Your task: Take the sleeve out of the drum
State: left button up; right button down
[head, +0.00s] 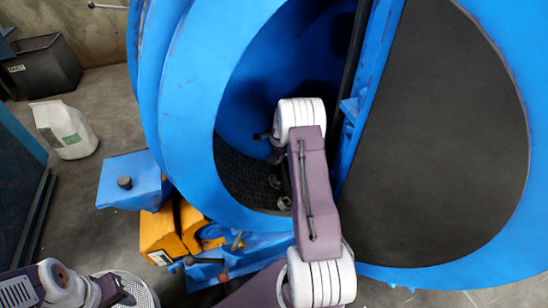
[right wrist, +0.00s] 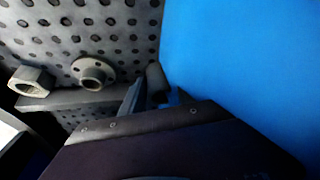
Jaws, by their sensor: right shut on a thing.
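The blue drum (head: 230,90) stands open, and my right arm reaches into its left opening. My right gripper (head: 277,160) is inside, small and dark in the head view. In the right wrist view my right gripper (right wrist: 146,97) is shut on a dark grey cylinder, which I take to be the sleeve (right wrist: 155,80). The sleeve is close to the blue wall, and its lower part is hidden by the gripper. My left gripper (head: 115,290) is at the bottom left in the head view, too small and dark to read its jaws.
Inside the drum a hex nut (right wrist: 30,82) and a round flange (right wrist: 93,72) are by a grey ledge (right wrist: 75,100) before a perforated lining (right wrist: 110,25).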

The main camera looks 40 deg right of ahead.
notch_tip(320, 180, up, 10)
jog(key=p, duration=0.3)
jog(key=shift+f+p, duration=0.15)
jog(key=shift+p, duration=0.2)
jog(key=r+p, duration=0.1)
jog(key=p, duration=0.1)
jog(key=r+p, duration=0.2)
jog(key=w+r+p, duration=0.1)
jog(key=r, duration=0.1)
jog(key=shift+d+p, duration=0.15)
jog(key=shift+p, duration=0.25)
jog(key=a+r+p, duration=0.1)
jog(key=a+p, duration=0.2)
jog(key=a, duration=0.5)
jog(key=shift+w+a+r+p, duration=0.25)
jog(key=shift+w+a+p, duration=0.05)
jog(key=shift+w, duration=0.1)
